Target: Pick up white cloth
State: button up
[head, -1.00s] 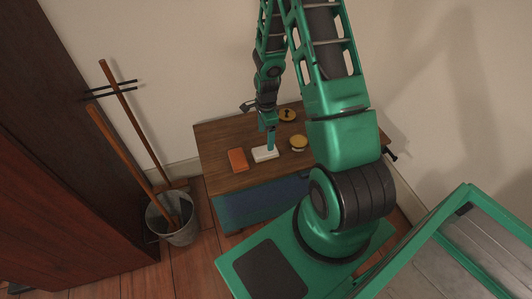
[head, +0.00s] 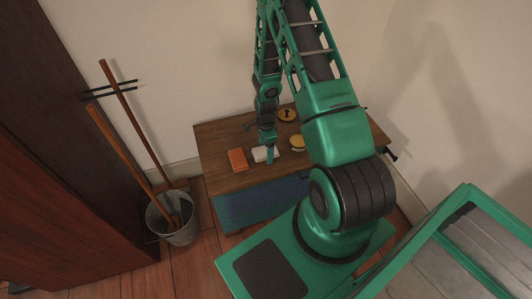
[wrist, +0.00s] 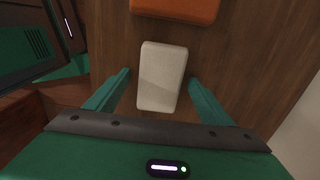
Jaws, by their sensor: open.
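The white cloth (head: 260,155) is a small pale folded block lying flat on the wooden cabinet top. In the wrist view the white cloth (wrist: 162,76) lies lengthwise ahead of and partly between the two green fingers. My gripper (wrist: 158,82) is open, with one finger on each side of the cloth and a gap to it on both sides. In the head view my gripper (head: 270,160) points down over the cloth and hides part of it. I cannot tell the exact height of the fingertips above the wood.
An orange block (head: 238,160) lies just left of the cloth; the orange block (wrist: 176,8) shows at the wrist view's top. A yellow round tin (head: 298,142) and another round yellow item (head: 287,115) lie to the right and behind. A bucket (head: 172,222) with wooden handles stands on the floor left.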

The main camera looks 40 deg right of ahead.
aim_at(263, 152)
jog(key=c, duration=1.2)
jog(key=shift+r, duration=0.1)
jog(key=shift+r, duration=0.5)
jog(key=r, duration=0.2)
jog(key=a+r, duration=0.1)
jog(key=shift+s+a+r, duration=0.1)
jog(key=shift+r, duration=0.25)
jog(key=shift+s+a+r, duration=0.5)
jog(key=shift+a+r, duration=0.5)
jog(key=shift+a, duration=0.7)
jog(key=shift+s+a+r, duration=0.45)
jog(key=shift+a+r, duration=0.6)
jog(key=shift+a, duration=0.6)
jog(key=shift+s+a+r, duration=0.5)
jog(key=shift+a+r, duration=0.5)
jog(key=shift+a, duration=0.7)
